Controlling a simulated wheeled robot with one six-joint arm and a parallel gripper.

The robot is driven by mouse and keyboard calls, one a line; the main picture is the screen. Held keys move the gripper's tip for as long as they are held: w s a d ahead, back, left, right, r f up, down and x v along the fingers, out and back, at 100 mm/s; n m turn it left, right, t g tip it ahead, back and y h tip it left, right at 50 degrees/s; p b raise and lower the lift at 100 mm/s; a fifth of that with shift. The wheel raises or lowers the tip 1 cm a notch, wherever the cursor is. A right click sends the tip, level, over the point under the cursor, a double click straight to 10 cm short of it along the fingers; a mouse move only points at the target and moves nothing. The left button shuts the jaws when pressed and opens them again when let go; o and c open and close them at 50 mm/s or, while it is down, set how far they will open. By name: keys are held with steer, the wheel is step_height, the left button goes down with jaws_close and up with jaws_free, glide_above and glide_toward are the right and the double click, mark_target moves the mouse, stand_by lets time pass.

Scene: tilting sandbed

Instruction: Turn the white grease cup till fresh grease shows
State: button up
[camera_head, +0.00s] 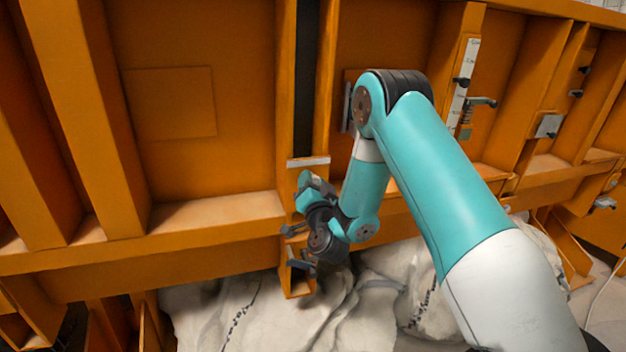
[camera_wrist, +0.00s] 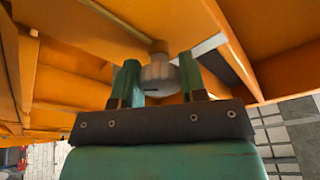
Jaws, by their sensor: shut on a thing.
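The white grease cup (camera_wrist: 160,77) shows in the wrist view, between my two fingers, under a brass-coloured fitting on the orange frame. My gripper (camera_wrist: 160,82) is shut on the cup, with one green finger on each side of it. I cannot make out any grease at the cup or the fitting. In the head view my gripper (camera_head: 290,246) is at the lower orange post, and the cup is too small or hidden to tell there.
The orange frame (camera_head: 60,254) with ribs and ledges stands close around my gripper. Pale cloth sacks (camera_head: 240,315) lie below it. A white scale strip (camera_head: 462,78) and a lever (camera_head: 481,102) are on the frame at right. A cable (camera_head: 604,285) lies on the floor at far right.

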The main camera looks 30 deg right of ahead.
steer(key=shift+m+h+p, duration=0.3)
steer(key=shift+m+p, duration=0.1)
steer(key=shift+m, duration=1)
steer(key=o, duration=0.9)
steer(key=shift+o, duration=0.2)
